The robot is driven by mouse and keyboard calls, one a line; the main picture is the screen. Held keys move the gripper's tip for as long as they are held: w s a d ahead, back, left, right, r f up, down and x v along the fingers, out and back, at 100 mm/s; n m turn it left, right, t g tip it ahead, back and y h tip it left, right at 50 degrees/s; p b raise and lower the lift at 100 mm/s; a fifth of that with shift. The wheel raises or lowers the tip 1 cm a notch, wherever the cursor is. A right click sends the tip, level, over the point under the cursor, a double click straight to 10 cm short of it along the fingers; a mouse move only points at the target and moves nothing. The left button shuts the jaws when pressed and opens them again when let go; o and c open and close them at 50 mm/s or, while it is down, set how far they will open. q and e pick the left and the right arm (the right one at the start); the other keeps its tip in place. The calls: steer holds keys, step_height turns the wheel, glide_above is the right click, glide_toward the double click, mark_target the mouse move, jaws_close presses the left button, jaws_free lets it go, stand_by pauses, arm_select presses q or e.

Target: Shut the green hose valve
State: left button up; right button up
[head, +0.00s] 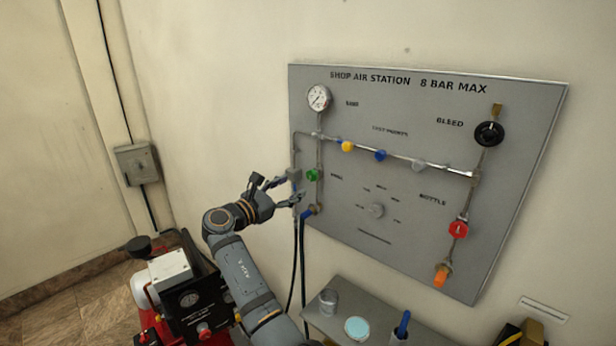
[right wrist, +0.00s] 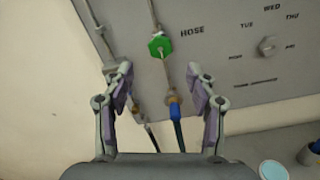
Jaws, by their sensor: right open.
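The green hose valve knob (head: 313,175) is on the left pipe of the grey wall panel (head: 420,245), above a brass fitting with a blue hose end (head: 307,213). In the right wrist view the green knob (right wrist: 160,46) is beside the word HOSE, beyond my fingertips and between their lines. My right gripper (head: 290,187) is open and empty, just left of the green knob; in the wrist view its fingers (right wrist: 165,85) stand apart with the pipe and blue hose end (right wrist: 176,112) showing between them. My left gripper is not in view.
A pressure gauge (head: 319,97), yellow knob (head: 347,146), blue knob (head: 380,155), black bleed knob (head: 489,133) and red bottle knob (head: 458,229) are also on the panel. A shelf (head: 345,290) with a glass is below. A red machine (head: 180,290) stands at lower left.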

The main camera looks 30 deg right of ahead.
mark_target(310, 177)
steer(key=p+x, duration=0.2)
steer(key=x, duration=0.6)
steer(key=shift+s, duration=0.1)
steer(key=shift+d, duration=0.25)
steer(key=shift+f, duration=0.1)
steer(key=c, duration=1.1)
steer(key=shift+c, duration=0.2)
